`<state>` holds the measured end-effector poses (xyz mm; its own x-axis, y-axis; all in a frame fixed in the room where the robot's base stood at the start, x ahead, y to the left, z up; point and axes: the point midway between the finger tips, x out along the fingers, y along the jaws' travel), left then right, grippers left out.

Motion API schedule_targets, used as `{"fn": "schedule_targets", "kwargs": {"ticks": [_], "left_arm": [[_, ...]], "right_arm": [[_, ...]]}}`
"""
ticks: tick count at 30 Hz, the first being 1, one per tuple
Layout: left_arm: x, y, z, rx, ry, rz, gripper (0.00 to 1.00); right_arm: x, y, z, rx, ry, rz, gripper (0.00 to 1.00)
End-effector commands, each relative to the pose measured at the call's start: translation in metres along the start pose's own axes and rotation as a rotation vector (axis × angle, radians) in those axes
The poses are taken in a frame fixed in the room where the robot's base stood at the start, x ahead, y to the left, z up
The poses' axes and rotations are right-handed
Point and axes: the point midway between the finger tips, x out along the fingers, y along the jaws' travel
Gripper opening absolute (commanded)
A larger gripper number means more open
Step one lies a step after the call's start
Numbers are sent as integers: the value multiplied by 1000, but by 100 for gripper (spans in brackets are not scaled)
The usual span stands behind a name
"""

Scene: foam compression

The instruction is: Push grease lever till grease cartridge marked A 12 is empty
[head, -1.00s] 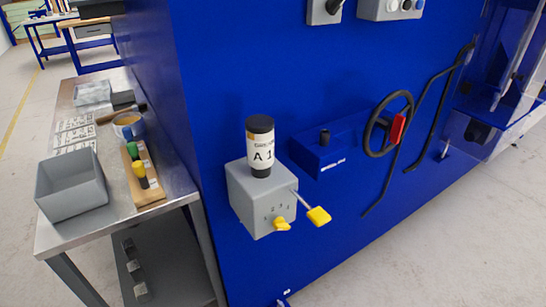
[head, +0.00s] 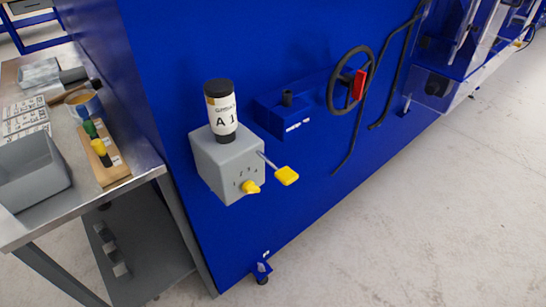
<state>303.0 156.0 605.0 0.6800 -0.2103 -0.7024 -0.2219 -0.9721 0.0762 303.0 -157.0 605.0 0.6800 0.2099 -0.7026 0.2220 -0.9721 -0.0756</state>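The grease cartridge (head: 222,112) is a white cylinder with black ends, standing upright on a grey box (head: 226,160) fixed to the blue machine side. Its label reads "A 1", with the rest turned out of sight. The grease lever (head: 286,176) is a thin rod with a yellow paddle end, sticking out from the right of the box. A small yellow knob (head: 250,187) sits on the box front. The grease level cannot be seen. Neither of my grippers is in view.
A metal table (head: 143,165) at left holds a grey bin (head: 30,170), a wooden block (head: 108,172) with coloured handles, and cards. A black handwheel (head: 349,80) with a red handle is on the machine to the right. The floor (head: 430,220) in front is clear.

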Motion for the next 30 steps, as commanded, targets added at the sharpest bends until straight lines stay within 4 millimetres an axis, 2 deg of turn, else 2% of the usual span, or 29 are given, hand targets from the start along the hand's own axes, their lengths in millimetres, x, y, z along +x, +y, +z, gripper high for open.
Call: {"fn": "schedule_targets", "kwargs": {"ticks": [3, 8, 30], "left_arm": [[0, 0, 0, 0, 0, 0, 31], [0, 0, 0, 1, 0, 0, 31], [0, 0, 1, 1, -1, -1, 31]], "right_arm": [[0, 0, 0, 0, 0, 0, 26], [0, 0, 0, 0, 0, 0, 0], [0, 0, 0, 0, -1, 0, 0]]}}
